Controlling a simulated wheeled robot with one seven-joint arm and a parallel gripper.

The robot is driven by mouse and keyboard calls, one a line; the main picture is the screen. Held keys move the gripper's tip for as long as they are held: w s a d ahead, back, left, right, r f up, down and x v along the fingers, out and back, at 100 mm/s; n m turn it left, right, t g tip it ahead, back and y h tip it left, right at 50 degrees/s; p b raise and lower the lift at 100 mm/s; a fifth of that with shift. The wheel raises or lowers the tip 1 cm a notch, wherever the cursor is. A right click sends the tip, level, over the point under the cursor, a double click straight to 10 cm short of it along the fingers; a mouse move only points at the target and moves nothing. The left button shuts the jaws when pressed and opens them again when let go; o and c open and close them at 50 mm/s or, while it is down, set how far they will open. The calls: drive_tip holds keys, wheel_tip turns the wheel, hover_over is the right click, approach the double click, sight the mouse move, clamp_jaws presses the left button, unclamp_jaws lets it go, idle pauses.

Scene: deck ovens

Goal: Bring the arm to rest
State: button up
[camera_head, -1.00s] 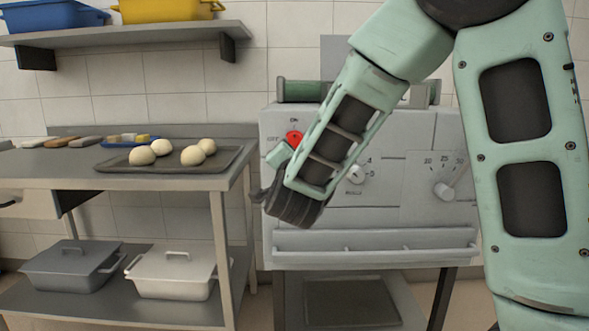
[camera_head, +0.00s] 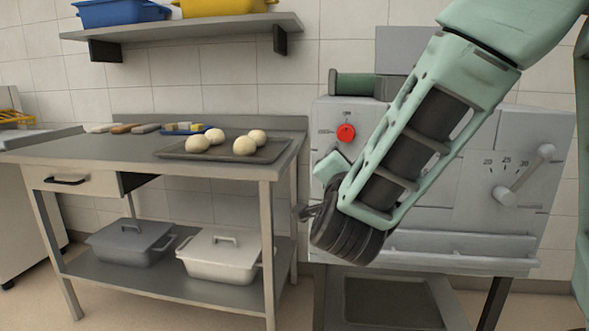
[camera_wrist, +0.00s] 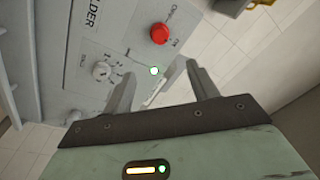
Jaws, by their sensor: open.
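My gripper (camera_head: 303,212) is at the lower left of my arm in the head view, in front of the grey machine (camera_head: 470,225). My wrist hides part of the machine's front. In the wrist view my gripper (camera_wrist: 160,68) shows two fingers spread apart with nothing between them. The red knob also shows in the head view (camera_head: 346,133), above my wrist. The fingers appear apart from the panel.
A steel table (camera_head: 100,152) stands left of the machine. It bears a dark tray (camera_head: 215,156) with several dough balls. Two lidded bins, dark grey (camera_head: 125,246) and pale (camera_head: 222,261), sit on its lower shelf. A wall shelf (camera_head: 190,34) holds blue and yellow tubs.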

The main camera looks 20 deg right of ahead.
drive_tip(key=s+a+f+n+g+y, duration=0.3)
drive_tip(key=a+f+n+y, duration=0.35)
drive_tip(key=a, duration=0.45)
drive_tip(key=s+a+f+n+g+y, duration=0.35)
drive_tip(key=a+f+n+y, duration=0.35)
drive_tip(key=a, duration=0.4)
drive_tip(key=s+d+f+n+g+h, duration=0.1)
drive_tip(key=s+d+f+n+g, duration=0.1)
drive_tip(key=s+n+g, duration=0.5)
drive_tip(key=s+d+f+n+g+h, duration=0.1)
drive_tip(key=s+f+n+g, duration=0.15)
drive_tip(key=s, duration=0.85)
wheel_tip(320, 180, up, 24)
drive_tip(key=p, duration=2.3)
drive_tip(key=shift+n, duration=0.3)
